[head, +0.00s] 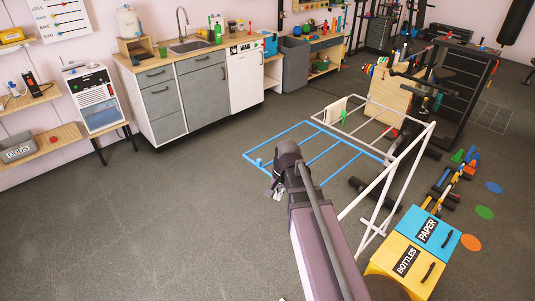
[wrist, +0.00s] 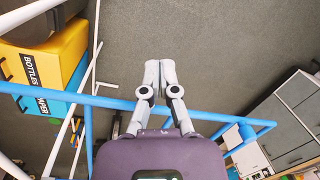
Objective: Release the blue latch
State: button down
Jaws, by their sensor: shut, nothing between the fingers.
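A blue barred frame (head: 290,146) is in the middle of the head view, left of a white frame. A small blue block (head: 259,162), perhaps the latch, sits at its left end. It also seems to show as a blue cylinder in the wrist view (wrist: 246,131), at right by a blue bar. My gripper (head: 277,195) is just right of and nearer than the block in the head view, apart from it. In the wrist view, my gripper (wrist: 160,66) is shut and empty, with its tips over grey floor. A blue bar (wrist: 115,103) crosses behind its fingers.
The white tube frame (head: 375,185) stands right of the blue one. Yellow and blue bins (head: 402,258) are at front right. A sink counter (head: 188,85) is at the back. The floor at left (head: 150,220) is clear.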

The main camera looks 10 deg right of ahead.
aim_at(259, 163)
jog(key=w+d+r+m+y+p, duration=0.1)
jog(key=w+d+r+m+p, duration=0.2)
jog(key=w+r+m+p, duration=0.1)
jog(key=w+d+r+m+y+p, duration=0.1)
jog(key=w+d+r+m+p, duration=0.3)
jog(key=w+r+m, duration=0.3)
jog(key=shift+w+d+r+m+t+y+p, duration=0.3)
jog(key=shift+w+m+p, duration=0.45)
jog(key=shift+w+m, duration=0.95)
jog(key=shift+w+f+n, duration=0.1)
jog(key=shift+w+n, duration=0.2)
jog(key=shift+n, duration=0.1)
jog(key=shift+f, duration=0.1)
jog(key=w+a+f+b, duration=0.2)
jog(key=a+f+b, duration=0.5)
jog(key=f+b, duration=0.2)
jog(key=shift+a+f, duration=0.15)
jog(key=shift+a, duration=0.15)
